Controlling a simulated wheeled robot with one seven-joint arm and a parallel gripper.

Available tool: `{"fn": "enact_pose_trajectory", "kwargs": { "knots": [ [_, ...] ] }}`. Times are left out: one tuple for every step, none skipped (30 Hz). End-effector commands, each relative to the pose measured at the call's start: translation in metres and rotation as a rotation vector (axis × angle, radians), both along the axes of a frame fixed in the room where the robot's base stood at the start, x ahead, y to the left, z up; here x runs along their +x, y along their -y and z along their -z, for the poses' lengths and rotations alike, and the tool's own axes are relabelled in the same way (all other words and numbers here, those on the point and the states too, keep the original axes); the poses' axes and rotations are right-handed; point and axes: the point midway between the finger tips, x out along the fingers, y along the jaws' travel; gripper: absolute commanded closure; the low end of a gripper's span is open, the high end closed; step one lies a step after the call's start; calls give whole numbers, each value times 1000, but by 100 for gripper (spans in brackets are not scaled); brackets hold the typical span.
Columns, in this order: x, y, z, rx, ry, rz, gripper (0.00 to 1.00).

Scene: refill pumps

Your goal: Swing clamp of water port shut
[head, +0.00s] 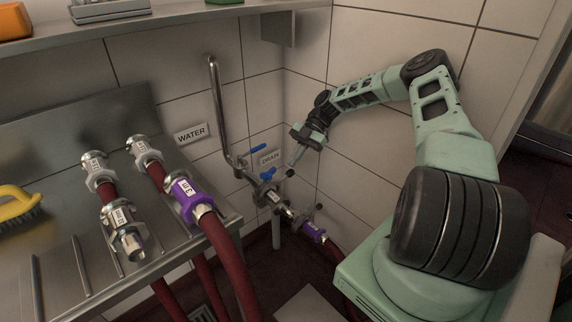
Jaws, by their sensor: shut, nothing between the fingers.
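My gripper (293,167) is shut and empty, reaching down from the right at the wall corner. The WATER sign (191,133) is on the wall left of a bent steel pipe (217,105). The pipe leads down to fittings with blue valve handles (267,175). A metal port fitting (270,196) carries a label too small to read. The clamp's exact position there is too small to tell. A purple-collared hose end (314,232) lies just below right.
The DRAIN sign (270,157) is behind the fittings. A steel bench (60,265) at left holds several hose couplings, one purple (187,193), and a yellow brush (18,203). Red hoses (232,265) hang off its edge. A shelf (150,27) runs above. Tiled walls close in the corner.

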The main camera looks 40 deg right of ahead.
Motion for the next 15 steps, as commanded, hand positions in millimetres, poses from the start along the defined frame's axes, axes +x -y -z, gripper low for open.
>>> {"fn": "enact_pose_trajectory", "kwargs": {
  "knots": [
    [1,3,13,24,1,2,100],
    [1,5,16,19,2,-1,100],
    [1,6,19,16,2,-1,100],
    [1,8,22,15,2,-1,100],
    [1,9,25,15,2,-1,100],
    [1,10,28,16,2,-1,100],
    [1,11,30,16,2,-1,100],
    [1,11,33,16,0,-1,100],
    [0,13,36,14,1,-1,100],
    [0,14,38,13,0,0,100],
    [0,14,41,11,0,-1,100],
    [0,15,44,9,-1,0,100],
    [0,16,46,8,-1,1,100],
    [0,16,47,7,-1,1,100],
    [0,17,49,8,-1,1,100]
  ]
}}
